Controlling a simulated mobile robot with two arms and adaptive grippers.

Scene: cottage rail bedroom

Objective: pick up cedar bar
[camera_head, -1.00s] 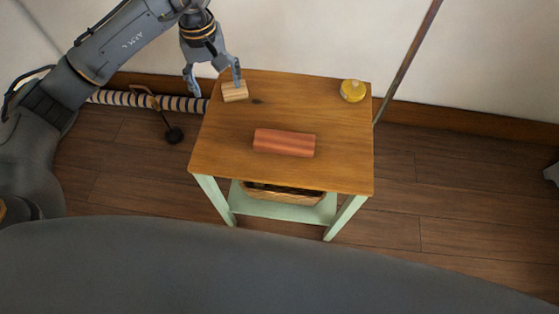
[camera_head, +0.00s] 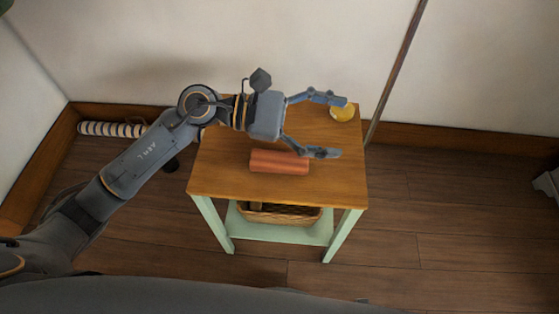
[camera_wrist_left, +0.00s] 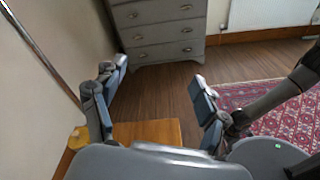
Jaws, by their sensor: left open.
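The cedar bar (camera_head: 278,162) is a reddish block lying flat on the wooden top of a small table (camera_head: 225,175). My left gripper (camera_head: 334,127) reaches in from the left above the table, fingers spread wide and pointing right. Its lower finger shows just right of and above the bar's right end, with nothing between the fingers. In the left wrist view, the open fingers (camera_wrist_left: 158,75) frame bare floor, and the bar is not seen. My right gripper is not in view.
A yellow object (camera_head: 342,113) stands at the table's back right, near the upper fingertip. A wicker basket (camera_head: 285,216) sits on the lower shelf. A pole (camera_head: 395,75) rises behind. The wrist view shows a grey drawer chest (camera_wrist_left: 160,30) and a red rug (camera_wrist_left: 255,100).

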